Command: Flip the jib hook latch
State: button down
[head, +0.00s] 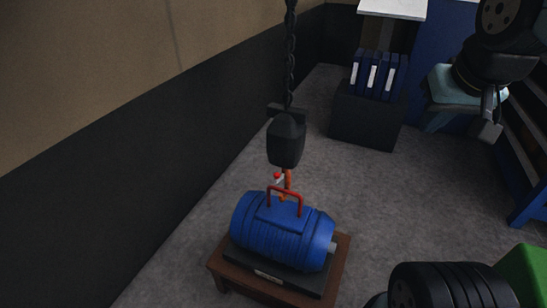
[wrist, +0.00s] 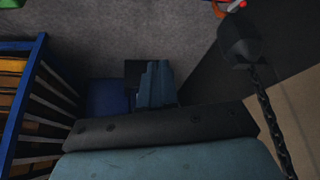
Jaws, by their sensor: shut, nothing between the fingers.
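The jib hook hangs on a dark chain under a black hook block (head: 286,142) in the head view. Its orange hook (head: 288,183) reaches the red handle (head: 284,190) of a blue motor-like casting (head: 282,232). A small red knob (head: 277,176), seemingly on the latch, sits left of the hook; the latch position is too small to tell. My gripper (head: 433,127) is high at the right, well apart from the hook. In the wrist view, my gripper (wrist: 156,66) is shut and empty, and the hook block (wrist: 240,40) is at upper right with the hook cut by the top edge.
The casting rests on a brown wooden stand (head: 220,271). Blue binders (head: 374,74) stand on a black box (head: 365,117) behind. A blue-framed rack (wrist: 25,105) is at the wrist view's left. The chain (wrist: 272,125) hangs clear; grey floor lies between hook and gripper.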

jog(key=w+a+f+m+g, duration=0.1)
jog(key=w+a+f+g, duration=0.2)
jog(key=w, duration=0.4)
jog(key=m+t+h, duration=0.2)
jog(key=t+h, duration=0.1)
jog(key=h, duration=0.1)
send_over(279, 176)
jog(key=s+a, duration=0.4)
jog(key=a, duration=0.1)
notch_tip(279, 176, down, 17)
jog(key=shift+d, duration=0.15)
jog(key=x, duration=1)
jog(key=shift+s, duration=0.1)
